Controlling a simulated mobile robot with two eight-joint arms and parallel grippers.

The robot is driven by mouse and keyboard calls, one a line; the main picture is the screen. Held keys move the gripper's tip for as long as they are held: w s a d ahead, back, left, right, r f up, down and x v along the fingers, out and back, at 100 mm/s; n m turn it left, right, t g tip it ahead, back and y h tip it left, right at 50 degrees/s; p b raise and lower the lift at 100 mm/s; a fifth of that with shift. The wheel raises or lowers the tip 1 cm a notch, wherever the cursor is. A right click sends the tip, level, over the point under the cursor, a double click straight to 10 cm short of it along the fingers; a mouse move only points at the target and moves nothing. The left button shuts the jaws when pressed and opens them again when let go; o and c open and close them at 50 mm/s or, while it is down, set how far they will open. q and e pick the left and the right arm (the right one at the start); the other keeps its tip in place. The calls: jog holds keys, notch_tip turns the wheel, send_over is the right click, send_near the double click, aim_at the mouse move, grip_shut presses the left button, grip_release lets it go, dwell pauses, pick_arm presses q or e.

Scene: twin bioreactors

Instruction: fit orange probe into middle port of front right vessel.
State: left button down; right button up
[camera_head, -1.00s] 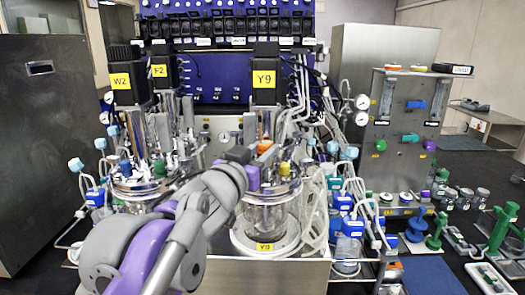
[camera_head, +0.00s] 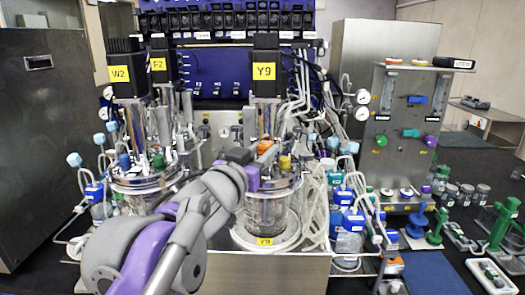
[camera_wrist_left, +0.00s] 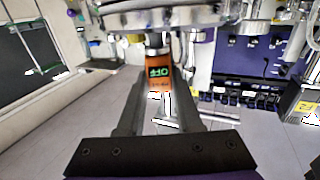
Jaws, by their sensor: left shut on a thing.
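The orange probe (camera_head: 265,147) is upright above the lid of the front right vessel (camera_head: 267,210), which is clear glass with a metal lid and a yellow Y9 label at its base. My left gripper (camera_head: 258,160) is shut on the probe. In the left wrist view, the orange probe body (camera_wrist_left: 158,77) with green display digits sits between the two fingers (camera_wrist_left: 157,100). The gripper and forearm hide part of the lid, and I cannot tell whether the probe tip is in the middle port. My right gripper is not in view.
A yellow-capped fitting (camera_head: 285,163) stands on the lid just right of the probe. The dark Y9 motor block (camera_head: 267,72) rises behind. Clear tubing (camera_head: 313,205) crowds the right side. Another vessel (camera_head: 150,180) stands to the left.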

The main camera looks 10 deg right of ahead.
pick_arm(q)
jog(key=shift+f, duration=0.2)
jog(key=shift+f+b, duration=0.4)
jog(key=shift+f, duration=0.3)
dwell(0.6)
jog(key=c, duration=0.5)
grip_release()
jog(key=shift+s, duration=0.1)
jog(key=b+v, duration=0.1)
jog(key=v, duration=0.9)
jog(key=shift+s+a, duration=0.25)
